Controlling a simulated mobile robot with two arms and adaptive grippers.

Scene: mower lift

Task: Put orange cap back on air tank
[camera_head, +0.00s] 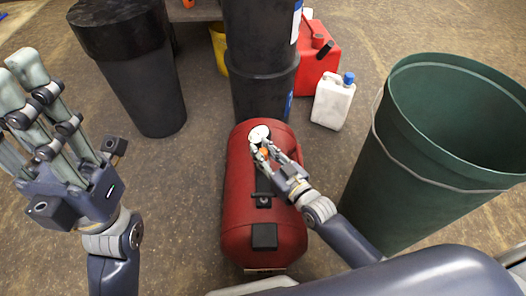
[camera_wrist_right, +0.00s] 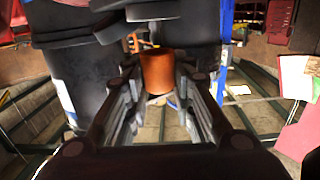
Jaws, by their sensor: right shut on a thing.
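The air tank (camera_head: 237,215) is a red cylinder lying on the floor in the middle of the head view. A white round gauge face (camera_head: 259,134) shows at its far end. My right gripper (camera_head: 262,155) is over the far part of the tank. It is shut on the orange cap (camera_wrist_right: 157,68), which sits between its fingers in the right wrist view. In the head view only a bit of the cap shows, close to the gauge; I cannot tell whether it touches the tank. My left gripper (camera_head: 45,110) is raised at the left, fingers spread, open and empty.
A green bin (camera_head: 400,185) stands close to the right of the tank and my right arm. Black bins (camera_head: 262,95) stand just behind the tank, another (camera_head: 140,85) at back left. A red fuel can (camera_head: 318,60) and white jug (camera_head: 333,103) stand behind. Floor left of the tank is clear.

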